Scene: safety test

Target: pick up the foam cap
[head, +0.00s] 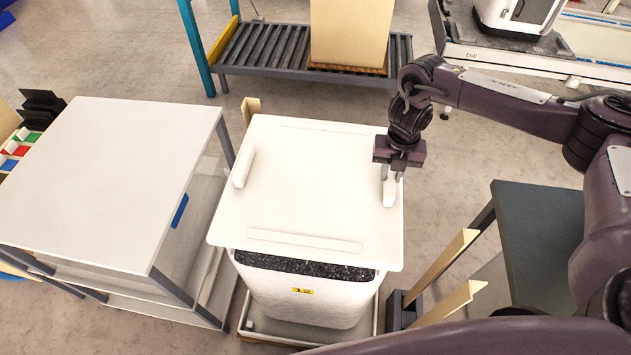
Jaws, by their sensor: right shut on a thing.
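The foam cap (310,185) is a broad white slab with a raised white grip on its left side and another (389,193) on its right. It is over the top of a white, rounded-corner appliance (305,297) with a yellow label. A dark speckled band shows below the cap's front edge; I cannot tell whether the cap rests on the appliance or is slightly raised. My right gripper (391,177) points down and is shut on the cap's right grip. My left gripper is not in view.
A white-topped table (110,180) stands close on the left. A roller conveyor (275,50) with a tall beige box (350,32) is behind. A dark-topped table (545,240) is at the right. Pale wooden posts (440,265) stand near the appliance's right side.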

